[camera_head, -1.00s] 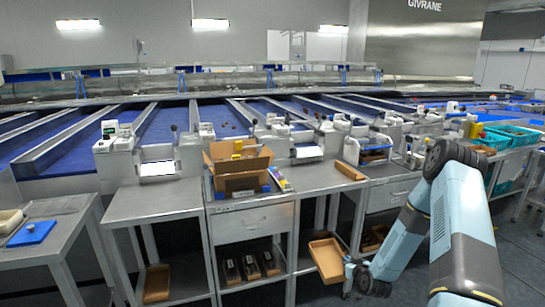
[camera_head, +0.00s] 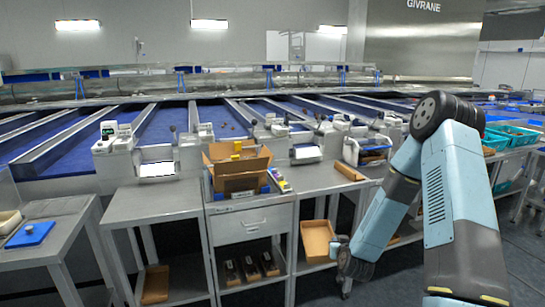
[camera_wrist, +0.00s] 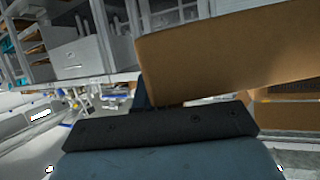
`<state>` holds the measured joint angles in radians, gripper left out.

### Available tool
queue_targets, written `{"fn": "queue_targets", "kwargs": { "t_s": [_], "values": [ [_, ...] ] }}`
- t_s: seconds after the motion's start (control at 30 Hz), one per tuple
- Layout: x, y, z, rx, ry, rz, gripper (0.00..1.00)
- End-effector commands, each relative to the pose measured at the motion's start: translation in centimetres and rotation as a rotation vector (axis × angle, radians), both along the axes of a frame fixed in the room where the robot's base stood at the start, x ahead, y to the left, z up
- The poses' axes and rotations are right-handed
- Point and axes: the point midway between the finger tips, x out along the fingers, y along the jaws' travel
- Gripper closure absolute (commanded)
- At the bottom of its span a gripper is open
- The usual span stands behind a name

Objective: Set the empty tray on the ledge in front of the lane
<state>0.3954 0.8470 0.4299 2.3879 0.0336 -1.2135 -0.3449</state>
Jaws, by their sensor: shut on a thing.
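My gripper (camera_head: 335,244) is shut on the edge of a shallow brown tray (camera_head: 318,240), low in front of the benches. In the head view the tray's open face shows and it is empty. It is tipped up on its side, below the bench top. The tray also fills the upper right of the wrist view (camera_wrist: 225,55), running out from the jaws. The fingertips are mostly hidden there. The grey bench tops (camera_head: 150,204) form ledges in front of the blue lanes (camera_head: 168,128); I cannot tell which lane is meant.
An open cardboard box (camera_head: 236,180) stands on the middle bench. A brown tray (camera_head: 155,283) and several dark packs (camera_head: 250,267) lie on the lower shelves. A small brown block (camera_head: 349,172) lies on the bench right of the box. The left bench top is clear.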

Motion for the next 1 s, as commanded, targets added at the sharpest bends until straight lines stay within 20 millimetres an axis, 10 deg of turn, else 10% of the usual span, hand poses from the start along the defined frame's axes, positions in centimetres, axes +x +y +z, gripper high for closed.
{"fn": "queue_targets", "kwargs": {
  "t_s": [0.33, 1.0],
  "values": [
    [-3.8, 0.0, -4.6, 0.002, 0.003, -0.001, 1.00],
    [-4.3, 0.2, -5.0, 0.003, -0.005, 0.001, 1.00]
  ]
}}
